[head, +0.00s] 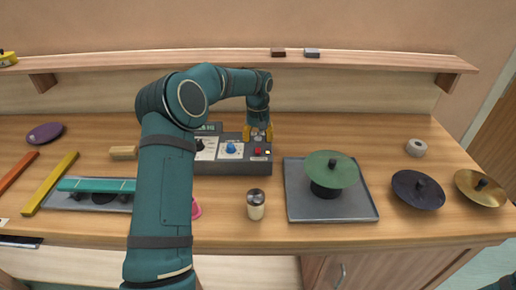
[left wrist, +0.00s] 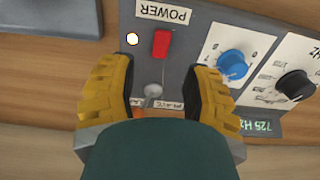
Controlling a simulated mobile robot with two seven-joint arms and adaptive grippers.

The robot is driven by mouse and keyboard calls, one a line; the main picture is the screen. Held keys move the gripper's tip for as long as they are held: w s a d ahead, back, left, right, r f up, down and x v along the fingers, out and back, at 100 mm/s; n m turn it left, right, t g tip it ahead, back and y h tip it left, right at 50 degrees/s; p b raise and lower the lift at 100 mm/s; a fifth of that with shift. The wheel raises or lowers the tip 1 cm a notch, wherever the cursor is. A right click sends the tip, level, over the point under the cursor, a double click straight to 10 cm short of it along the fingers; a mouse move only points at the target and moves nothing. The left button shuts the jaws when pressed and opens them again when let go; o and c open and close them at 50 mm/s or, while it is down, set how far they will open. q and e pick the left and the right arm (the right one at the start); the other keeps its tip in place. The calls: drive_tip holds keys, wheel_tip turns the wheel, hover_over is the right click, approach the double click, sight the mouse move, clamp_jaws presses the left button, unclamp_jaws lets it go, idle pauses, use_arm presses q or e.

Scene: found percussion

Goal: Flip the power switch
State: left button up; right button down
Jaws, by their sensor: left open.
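The grey control box (head: 235,167) sits on the bench behind my left arm, which hides part of it. Its red power switch (head: 258,151) is at the right end of the panel, and it shows in the left wrist view (left wrist: 161,43) beside the POWER label (left wrist: 164,14). A small white light (left wrist: 132,39) is next to the switch. My left gripper (head: 258,133) is open over the box's right end. In the left wrist view its yellow fingers (left wrist: 160,80) straddle a small metal toggle or stub (left wrist: 153,91), with the red switch just beyond the fingertips.
A blue knob (left wrist: 232,65) and a black knob (left wrist: 295,85) share the panel. A grey tray (head: 300,208) with a green disc (head: 332,168) stands to the right, then dark (head: 417,194) and brass (head: 481,192) discs. A small shaker-like jar (head: 256,208) stands in front of the box.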

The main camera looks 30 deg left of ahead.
sight(258, 149)
use_arm(q)
drive_tip(key=shift+f, duration=2)
drive_tip(key=shift+o, duration=0.2)
clamp_jaws()
